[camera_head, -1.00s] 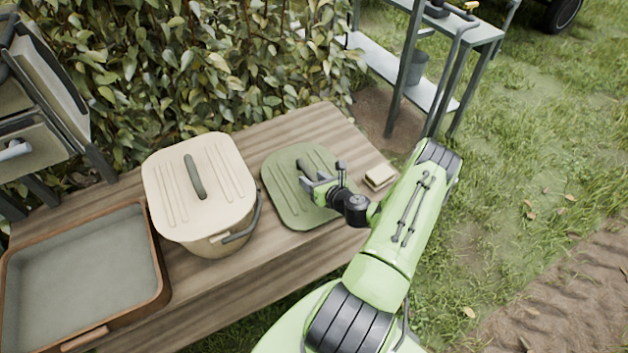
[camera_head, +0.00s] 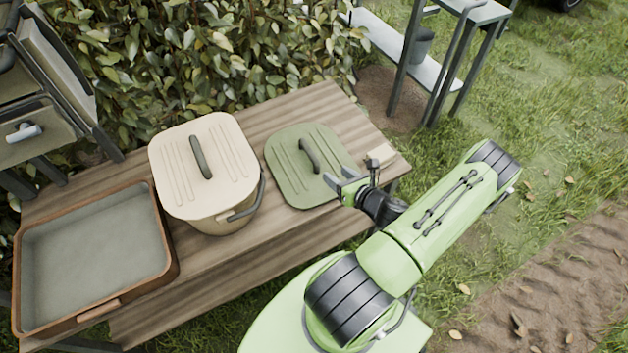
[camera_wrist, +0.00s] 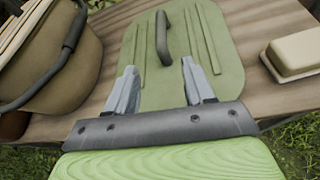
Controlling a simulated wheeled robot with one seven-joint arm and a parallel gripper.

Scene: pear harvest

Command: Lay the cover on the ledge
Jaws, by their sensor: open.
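The green cover (camera_head: 291,172), a rounded square lid with raised ribs and a dark arched handle (camera_head: 309,156), lies flat on the wooden ledge (camera_head: 300,104). My gripper (camera_head: 349,182) is open and empty, at the cover's right front edge in the head view, apart from the handle. In the wrist view my two fingers (camera_wrist: 160,91) are spread wide over the near part of the cover (camera_wrist: 208,55). The handle (camera_wrist: 163,38) stands ahead of them, between their lines. Nothing is between the fingers.
A bucket (camera_head: 222,222) with a cream lid (camera_head: 203,165) stands left of the cover. A brown-rimmed tray (camera_head: 168,250) is at the far left. A small beige block (camera_head: 381,154) lies right of the cover. A metal rack (camera_head: 404,62) stands behind right; hedge borders the back.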

